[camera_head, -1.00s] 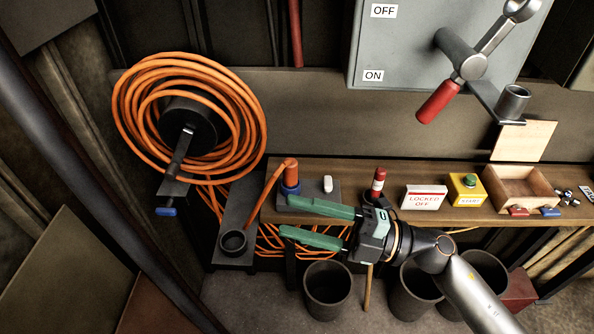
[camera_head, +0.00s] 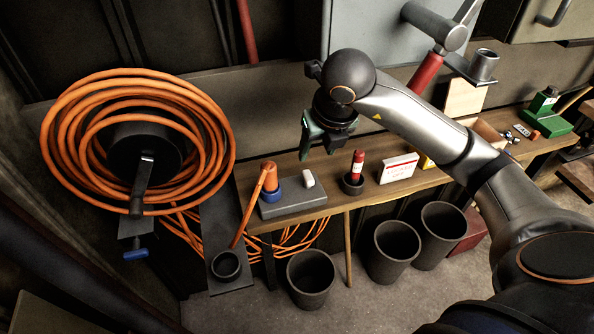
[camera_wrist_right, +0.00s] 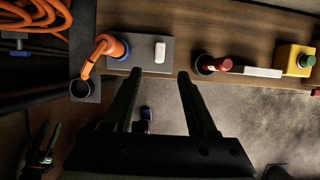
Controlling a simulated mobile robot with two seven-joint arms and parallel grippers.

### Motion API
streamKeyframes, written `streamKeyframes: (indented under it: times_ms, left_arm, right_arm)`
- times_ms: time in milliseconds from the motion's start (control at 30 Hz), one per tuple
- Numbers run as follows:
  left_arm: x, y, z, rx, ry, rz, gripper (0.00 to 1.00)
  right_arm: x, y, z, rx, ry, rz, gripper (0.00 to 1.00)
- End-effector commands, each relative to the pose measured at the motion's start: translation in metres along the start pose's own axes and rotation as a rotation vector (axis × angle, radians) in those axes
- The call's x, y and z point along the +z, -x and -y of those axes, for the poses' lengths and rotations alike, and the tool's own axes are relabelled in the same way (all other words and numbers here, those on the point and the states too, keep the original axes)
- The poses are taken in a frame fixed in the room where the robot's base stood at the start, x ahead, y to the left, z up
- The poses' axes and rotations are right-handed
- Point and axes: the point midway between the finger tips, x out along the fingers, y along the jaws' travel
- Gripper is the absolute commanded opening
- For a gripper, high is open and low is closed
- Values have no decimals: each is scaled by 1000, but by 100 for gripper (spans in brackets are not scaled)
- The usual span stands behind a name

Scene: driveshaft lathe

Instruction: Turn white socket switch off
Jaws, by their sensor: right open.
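The white socket switch (camera_head: 308,178) is a small white block on a grey socket base (camera_head: 291,205) on the bench. An orange plug with a blue collar (camera_head: 271,178) stands beside it on the same base.
An orange cable coil (camera_head: 137,140) hangs at left. Dark bins (camera_head: 311,280) stand on the floor below the bench.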

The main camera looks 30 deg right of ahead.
Motion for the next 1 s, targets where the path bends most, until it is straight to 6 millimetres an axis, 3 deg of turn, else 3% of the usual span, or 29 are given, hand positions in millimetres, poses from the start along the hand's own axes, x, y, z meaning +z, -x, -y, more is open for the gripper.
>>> streamKeyframes:
  times_ms: [600,1000]
  left_arm:
    - [-6,5,-1,1,1,0,50]
    - [-6,6,-1,1,1,0,50]
  right_arm:
    - [-2,-108,-2,5,2,-7,57]
    - [-2,-121,-2,5,4,-4,57]
